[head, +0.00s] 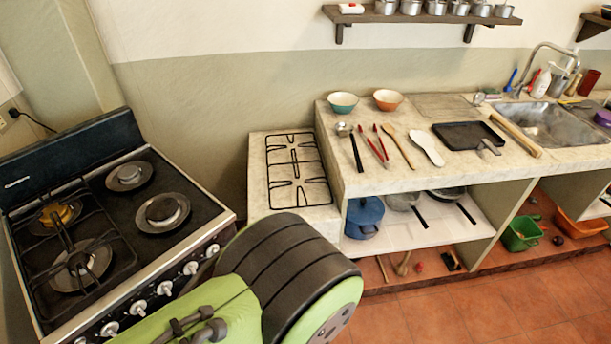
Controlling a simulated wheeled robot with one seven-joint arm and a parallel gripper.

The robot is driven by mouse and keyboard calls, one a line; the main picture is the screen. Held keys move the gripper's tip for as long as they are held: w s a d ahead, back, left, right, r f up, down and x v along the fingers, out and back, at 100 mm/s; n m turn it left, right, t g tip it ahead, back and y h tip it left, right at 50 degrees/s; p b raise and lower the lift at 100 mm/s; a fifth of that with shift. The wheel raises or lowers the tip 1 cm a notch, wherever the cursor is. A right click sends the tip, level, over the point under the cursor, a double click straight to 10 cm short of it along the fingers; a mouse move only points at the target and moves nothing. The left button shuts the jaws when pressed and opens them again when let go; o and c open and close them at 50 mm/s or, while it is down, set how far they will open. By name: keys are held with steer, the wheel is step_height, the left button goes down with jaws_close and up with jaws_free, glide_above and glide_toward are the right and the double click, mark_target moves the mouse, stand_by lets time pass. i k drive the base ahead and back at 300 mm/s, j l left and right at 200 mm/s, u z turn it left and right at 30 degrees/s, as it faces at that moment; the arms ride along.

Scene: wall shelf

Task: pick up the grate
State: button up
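A black metal grate (294,160) lies flat on a low pale counter block between the stove and the long counter. A second black grate (63,232) sits over the left burners of the stove. The stove's right burners are uncovered. My green and black arm fills the bottom middle of the head view, in front of the low block. My gripper's fingers do not show, so I cannot see whether they hold anything.
The stove (185,208) stands at left with knobs along its front. The long counter (375,182) at right is higher than the low block and holds bowls, utensils, a black pan (465,135) and a sink. A blue pot (364,216) sits underneath. Tiled floor is open at lower right.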

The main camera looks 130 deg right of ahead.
mark_target(299, 145)
steer(key=z, duration=4.55)
steer(key=i+l+u, duration=0.25)
steer(key=u, duration=0.2)
steer(key=i+l+u, duration=0.25)
steer(key=u, duration=0.15)
steer(key=i+l+u, duration=0.15)
steer(key=l+u, duration=0.7)
steer(key=i+l+u, duration=0.1)
steer(key=l+u, duration=0.35)
steer(key=l, duration=0.1)
